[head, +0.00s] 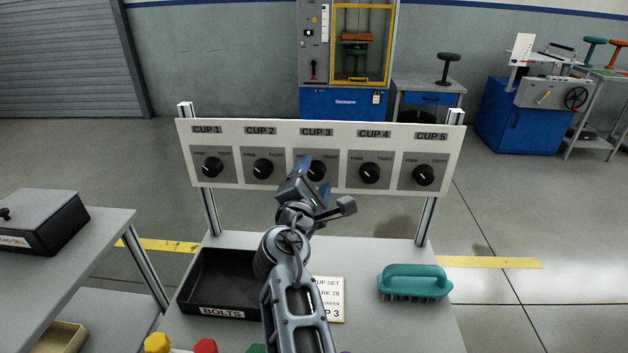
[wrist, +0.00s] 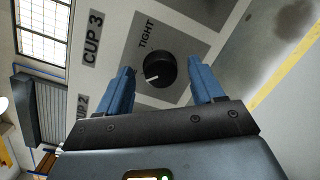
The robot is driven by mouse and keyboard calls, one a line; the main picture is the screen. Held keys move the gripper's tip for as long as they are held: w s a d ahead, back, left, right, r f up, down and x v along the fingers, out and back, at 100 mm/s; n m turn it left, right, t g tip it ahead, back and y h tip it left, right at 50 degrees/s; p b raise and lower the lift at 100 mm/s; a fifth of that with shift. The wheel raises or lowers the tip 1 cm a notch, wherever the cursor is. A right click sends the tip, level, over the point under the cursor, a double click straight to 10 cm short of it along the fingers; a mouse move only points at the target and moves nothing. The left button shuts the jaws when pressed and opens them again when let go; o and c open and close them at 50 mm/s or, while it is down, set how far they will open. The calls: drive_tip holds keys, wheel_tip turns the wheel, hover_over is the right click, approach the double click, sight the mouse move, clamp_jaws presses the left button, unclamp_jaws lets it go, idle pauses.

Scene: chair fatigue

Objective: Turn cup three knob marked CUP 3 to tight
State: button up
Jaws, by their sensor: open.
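The CUP 3 knob (head: 317,168) is a round black knob on a grey plate in the middle of a white panel, partly hidden by my gripper in the head view. In the wrist view the knob (wrist: 160,70) shows a white pointer line aimed at the picture's left and slightly down, not at the TIGHT mark above it. The FREE mark is hidden there. My gripper (wrist: 164,88) is open, with one blue finger on each side of the knob. Gaps show between the fingers and the knob, and nothing is held.
The CUP 2 knob (head: 263,169) and CUP 4 knob (head: 369,173) flank it, with the CUP 1 knob (head: 212,167) and CUP 5 knob (head: 423,175) farther out. A black bolts tray (head: 190,290), a white card (head: 332,290) and a teal brush (head: 414,280) lie on the bench below.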

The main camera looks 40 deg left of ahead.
drive_tip(key=shift+w, duration=0.1)
drive_tip(key=c, duration=1.1)
drive_tip(key=shift+o, duration=0.2)
drive_tip(key=shift+m, duration=0.3)
drive_tip(key=m+b, duration=0.1)
drive_tip(key=m, duration=0.2)
drive_tip(key=shift+d+f+g, duration=0.1)
drive_tip(key=shift+f+g, duration=0.05)
drive_tip(key=shift+g, duration=0.15)
drive_tip(key=m+g+b, duration=0.1)
drive_tip(key=m+b, duration=0.1)
drive_tip(key=m, duration=0.3)
drive_tip(key=m+b, duration=0.1)
drive_tip(key=m, duration=0.3)
drive_tip(key=shift+f+g+y+b, duration=0.1)
drive_tip(key=shift+g+y+b, duration=0.2)
drive_tip(key=shift+b, duration=0.1)
drive_tip(key=shift+m+g+y+b, duration=0.35)
drive_tip(key=shift+m+b, duration=0.3)
drive_tip(key=shift+m, duration=1.15)
